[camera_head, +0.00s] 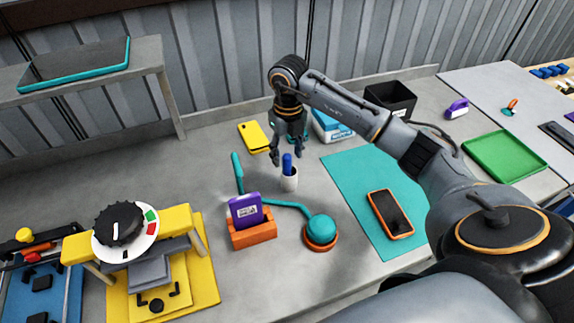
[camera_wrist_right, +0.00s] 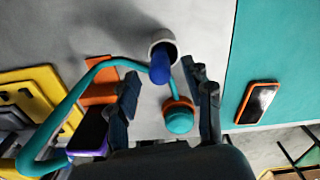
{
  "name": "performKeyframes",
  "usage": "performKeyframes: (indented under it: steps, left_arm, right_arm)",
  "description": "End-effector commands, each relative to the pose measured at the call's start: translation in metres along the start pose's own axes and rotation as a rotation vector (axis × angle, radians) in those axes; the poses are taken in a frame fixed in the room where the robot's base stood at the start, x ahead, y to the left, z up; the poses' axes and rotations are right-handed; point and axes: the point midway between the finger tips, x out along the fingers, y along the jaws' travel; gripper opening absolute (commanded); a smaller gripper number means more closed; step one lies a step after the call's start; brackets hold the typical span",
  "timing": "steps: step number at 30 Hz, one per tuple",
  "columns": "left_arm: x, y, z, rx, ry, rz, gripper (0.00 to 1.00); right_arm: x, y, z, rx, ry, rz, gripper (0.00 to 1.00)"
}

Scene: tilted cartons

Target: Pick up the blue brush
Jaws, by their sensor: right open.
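The blue brush (camera_head: 287,163) stands upright in a small white cup (camera_head: 289,183) on the grey table; only its blue upper part shows. In the right wrist view the brush (camera_wrist_right: 160,68) pokes out of the cup (camera_wrist_right: 163,42), just beyond the fingers and roughly between them. My right gripper (camera_head: 288,153) is open above the cup, its two fingers pointing down to either side of the brush's top. I cannot tell whether either finger touches it. The gripper's open fingers also show in the right wrist view (camera_wrist_right: 166,88). My left gripper is not in view.
A teal lamp-like thing with a round head (camera_head: 321,229) and a purple box in an orange holder (camera_head: 253,239) stand in front of the cup. A yellow case (camera_head: 253,136) lies behind. A phone (camera_head: 391,214) lies on a teal mat (camera_head: 350,180) to the right.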

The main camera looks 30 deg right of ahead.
Motion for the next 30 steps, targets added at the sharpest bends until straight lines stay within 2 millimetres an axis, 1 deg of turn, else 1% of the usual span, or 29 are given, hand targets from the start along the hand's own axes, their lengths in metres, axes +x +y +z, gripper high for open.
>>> performKeyframes:
  steps: [1, 3, 6, 13, 14, 15, 17, 18, 20, 21, 30]
  left_arm:
    - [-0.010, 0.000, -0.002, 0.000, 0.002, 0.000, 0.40]
    - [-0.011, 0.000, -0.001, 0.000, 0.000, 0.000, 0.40]
    - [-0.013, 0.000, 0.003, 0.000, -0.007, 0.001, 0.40]
    - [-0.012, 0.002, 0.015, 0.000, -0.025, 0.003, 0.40]
    - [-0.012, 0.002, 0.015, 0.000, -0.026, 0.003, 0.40]
    - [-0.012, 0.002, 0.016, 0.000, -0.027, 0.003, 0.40]
    - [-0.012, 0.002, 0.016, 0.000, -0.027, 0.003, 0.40]
    - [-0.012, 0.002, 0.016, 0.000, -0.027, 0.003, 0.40]
    - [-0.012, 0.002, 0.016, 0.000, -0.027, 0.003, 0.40]
    - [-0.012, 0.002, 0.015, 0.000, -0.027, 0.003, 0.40]
    - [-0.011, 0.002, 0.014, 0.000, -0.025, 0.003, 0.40]
  right_arm:
    - [0.004, 0.000, -0.002, 0.001, 0.005, 0.000, 0.51]
    - [0.015, 0.000, -0.001, 0.001, 0.003, 0.001, 0.51]
    - [0.024, 0.000, -0.001, 0.000, 0.001, 0.000, 0.51]
    - [0.027, 0.000, 0.000, 0.000, -0.001, 0.000, 0.51]
    - [0.027, 0.000, 0.000, 0.000, -0.001, 0.000, 0.48]
    - [0.026, 0.000, 0.000, 0.000, -0.001, 0.000, 0.40]
    - [0.026, 0.000, 0.000, 0.000, -0.001, 0.000, 0.28]
    - [0.026, 0.000, 0.000, 0.000, -0.001, 0.000, 0.20]
    - [0.026, 0.000, 0.000, 0.000, -0.001, 0.000, 0.08]
    - [0.026, 0.000, 0.000, 0.000, -0.001, 0.000, 0.00]
    - [0.025, 0.000, 0.000, 0.000, -0.002, 0.000, 0.00]
